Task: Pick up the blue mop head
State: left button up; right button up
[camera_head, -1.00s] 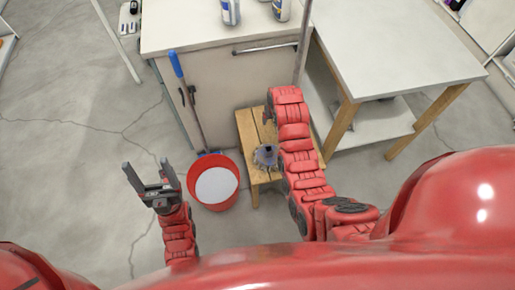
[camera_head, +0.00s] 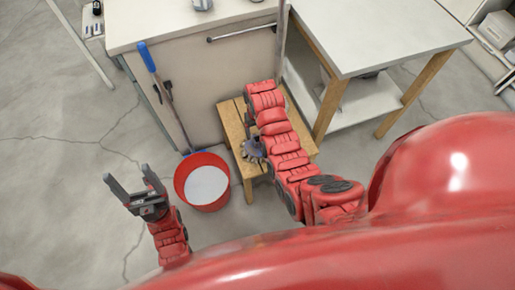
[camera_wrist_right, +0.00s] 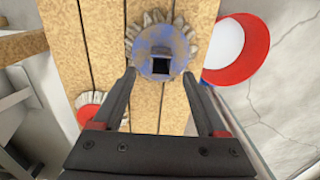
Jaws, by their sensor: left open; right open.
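The blue mop head (camera_wrist_right: 162,47) has a worn blue centre with a dark square socket and grey-white strands around it. It lies on a wooden slatted stool (camera_wrist_right: 112,30). In the head view the mop head (camera_head: 252,150) is on the stool beside my right arm. My right gripper (camera_wrist_right: 160,78) is open in the wrist view, its fingertips at either side of the mop head's near edge, with nothing held. I cannot tell its height above the stool. In the head view its fingers are mostly hidden by my arm. My left gripper (camera_head: 127,175) is open and empty, left of the bucket.
A red bucket (camera_head: 207,207) with a white inside stands beside the stool. A red mop head (camera_wrist_right: 88,112) lies on the stool. A blue-handled pole (camera_head: 147,57) leans on the cabinet (camera_head: 205,85). A white-topped table (camera_head: 380,35) stands right. Floor at left is clear.

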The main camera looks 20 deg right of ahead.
jog(key=shift+s+f, duration=0.15)
jog(key=shift+f, duration=2.8)
jog(key=shift+c, duration=0.2)
grip_shut()
